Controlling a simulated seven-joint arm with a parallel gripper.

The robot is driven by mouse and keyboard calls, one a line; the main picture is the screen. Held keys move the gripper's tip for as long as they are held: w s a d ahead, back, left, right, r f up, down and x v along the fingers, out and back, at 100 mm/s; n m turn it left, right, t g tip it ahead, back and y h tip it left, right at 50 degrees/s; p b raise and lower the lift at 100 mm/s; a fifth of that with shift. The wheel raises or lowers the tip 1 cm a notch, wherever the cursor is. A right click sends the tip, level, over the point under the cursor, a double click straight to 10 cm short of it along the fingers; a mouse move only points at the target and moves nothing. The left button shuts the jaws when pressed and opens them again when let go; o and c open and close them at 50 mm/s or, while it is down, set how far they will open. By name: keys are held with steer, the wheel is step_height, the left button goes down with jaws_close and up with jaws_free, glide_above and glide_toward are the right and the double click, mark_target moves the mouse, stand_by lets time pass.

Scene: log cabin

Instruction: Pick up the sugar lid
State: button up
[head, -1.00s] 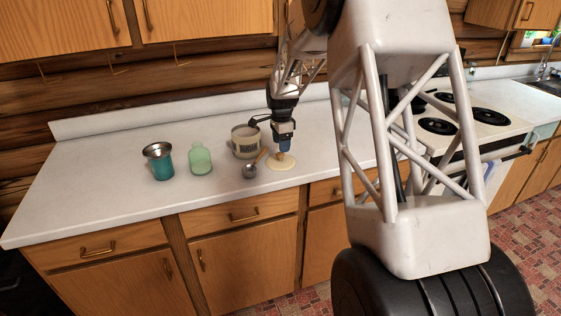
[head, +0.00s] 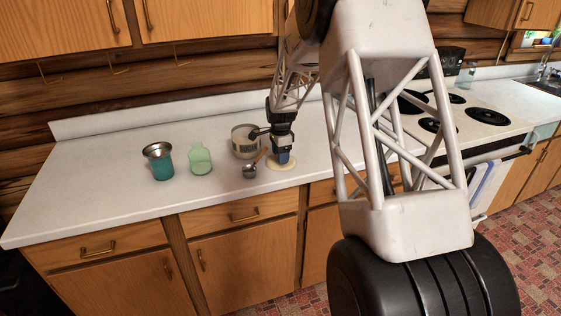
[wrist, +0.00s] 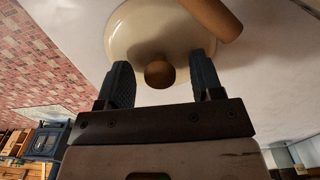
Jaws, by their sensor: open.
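The sugar lid (head: 274,167) is a round cream disc with a brown wooden knob, lying on the white counter. In the wrist view the lid (wrist: 135,32) fills the top middle, with its knob (wrist: 160,74) between the two blue fingers. My gripper (head: 283,159) is over the lid, pointing down. In the wrist view my gripper (wrist: 163,82) is open, with one finger on each side of the knob and visible gaps on both sides. In the head view the gripper hides the knob and part of the lid.
A metal scoop (head: 250,171) with a wooden handle lies close by the lid. A green bottle (head: 200,160) and teal cup (head: 160,164) stand farther left. The stove (head: 475,125) is at right.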

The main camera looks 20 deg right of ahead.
steer(key=c, duration=1)
steer(key=shift+r, duration=0.15)
steer(key=shift+r, duration=0.55)
steer(key=s, duration=1.8)
steer(key=w+a+r, duration=0.3)
steer(key=w+r, duration=0.2)
steer(key=w, duration=0.4)
steer(key=w+a+r, duration=0.3)
steer(key=w+r, duration=0.2)
steer(key=w, duration=0.5)
steer(key=w+a+r, duration=0.4)
steer(key=w+r, duration=0.1)
steer(key=w, duration=0.5)
steer(key=shift+r+m, duration=0.2)
steer(key=shift+m, duration=0.2)
